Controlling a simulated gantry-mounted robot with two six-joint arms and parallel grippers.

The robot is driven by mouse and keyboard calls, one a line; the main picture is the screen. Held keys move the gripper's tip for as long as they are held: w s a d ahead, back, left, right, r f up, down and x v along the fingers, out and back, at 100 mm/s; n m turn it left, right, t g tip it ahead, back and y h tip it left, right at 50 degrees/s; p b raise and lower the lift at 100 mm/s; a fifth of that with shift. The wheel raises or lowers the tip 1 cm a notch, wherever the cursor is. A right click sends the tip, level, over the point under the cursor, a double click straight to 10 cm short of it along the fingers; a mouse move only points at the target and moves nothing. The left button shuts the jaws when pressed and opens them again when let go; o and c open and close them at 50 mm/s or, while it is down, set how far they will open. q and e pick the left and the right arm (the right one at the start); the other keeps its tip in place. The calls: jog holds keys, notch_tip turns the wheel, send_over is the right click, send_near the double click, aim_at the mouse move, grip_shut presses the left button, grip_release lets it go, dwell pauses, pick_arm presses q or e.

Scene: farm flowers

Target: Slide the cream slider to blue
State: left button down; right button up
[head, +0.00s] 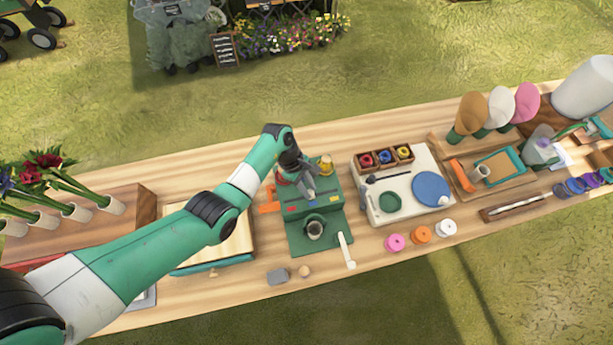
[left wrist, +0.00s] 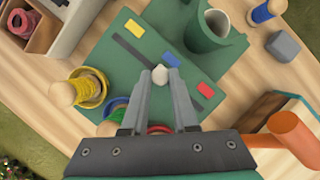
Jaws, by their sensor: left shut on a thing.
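The cream slider (left wrist: 160,74) is a small pale knob on a dark straight track (left wrist: 132,51) in the top of a green board (left wrist: 110,70). Yellow (left wrist: 134,28), blue (left wrist: 172,58) and red (left wrist: 205,90) patches lie along the track. The slider stands beside the blue patch, between the other two. My left gripper (left wrist: 160,80) is shut on the slider, with a fingertip on each side. In the head view my left gripper (head: 308,190) is over the green board (head: 330,183) and hides the slider. My right gripper is not in view.
A green cup (left wrist: 207,32) stands beyond the patches. Spools with yellow (left wrist: 88,88) and other coloured rings stand close to the gripper's left. An orange hammer-like tool (left wrist: 295,138) lies at right. A cream board (head: 405,185) with coloured discs lies to the right in the head view.

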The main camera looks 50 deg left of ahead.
pick_arm(q)
jog(key=shift+w, duration=0.1)
jog(key=c, duration=0.7)
grip_release()
jog(key=shift+r, duration=0.1)
jog(key=p+v, duration=0.3)
jog(key=v, duration=0.8)
jog(key=shift+r, duration=0.25)
